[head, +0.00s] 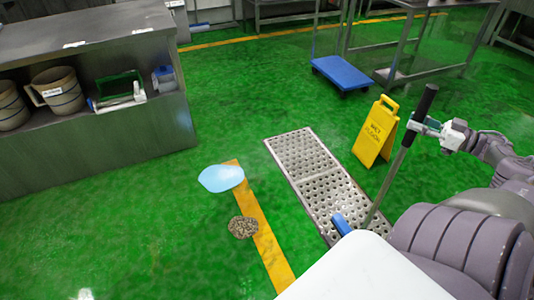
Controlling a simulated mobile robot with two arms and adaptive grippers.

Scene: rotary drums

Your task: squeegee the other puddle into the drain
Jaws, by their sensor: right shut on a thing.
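My right gripper (429,127) is shut on the squeegee (397,172) just below its black grip. The pole slants down to a blue head (341,223) at the near end of the drain; the white surface in front hides part of it. The drain (316,174) is a long perforated metal grate set in the green floor. A light blue puddle (221,178) lies left of the drain, partly over the yellow floor line. A brown speckled patch (242,227) lies nearer, also at the line. My left gripper is not in view.
A yellow wet floor sign (376,132) stands right of the drain. A metal cabinet (150,126) at left holds buckets (59,90) and a green-and-white item (119,91). A blue platform cart (341,73) stands behind. The floor between puddle and drain is clear.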

